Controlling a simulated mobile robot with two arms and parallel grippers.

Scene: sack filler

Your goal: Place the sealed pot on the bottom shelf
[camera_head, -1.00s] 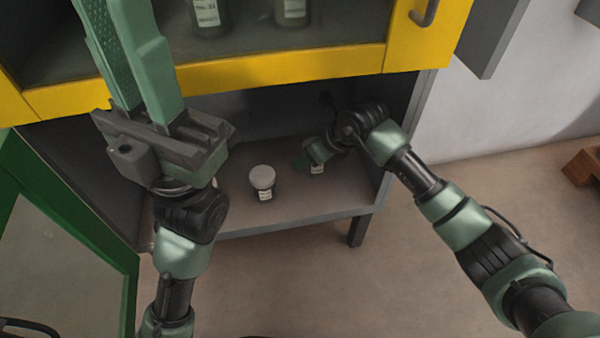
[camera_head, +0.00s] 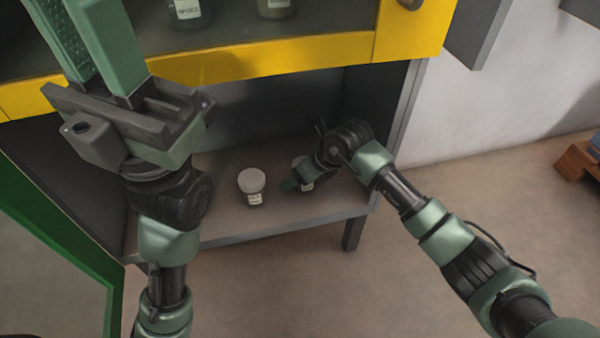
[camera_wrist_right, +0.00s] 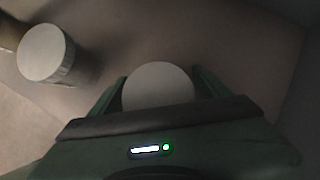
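A pot with a round pale lid (camera_head: 298,161) is at my right gripper, low in the yellow cabinet's bottom bay. In the right wrist view its lid (camera_wrist_right: 158,86) sits between the two green fingers of my right gripper (camera_wrist_right: 158,76), which lie close along both sides. One finger crosses its front in the head view; I cannot tell whether its base touches the bottom shelf (camera_head: 225,225). My left gripper (camera_head: 70,25) is raised at the upper left, its fingers slightly apart and empty.
A second white-lidded pot (camera_head: 252,182) stands on the shelf just left of the held one, also in the right wrist view (camera_wrist_right: 45,52). Labelled jars (camera_head: 187,12) stand behind the yellow frame (camera_head: 260,62) above. A green door (camera_head: 60,235) stands open at left.

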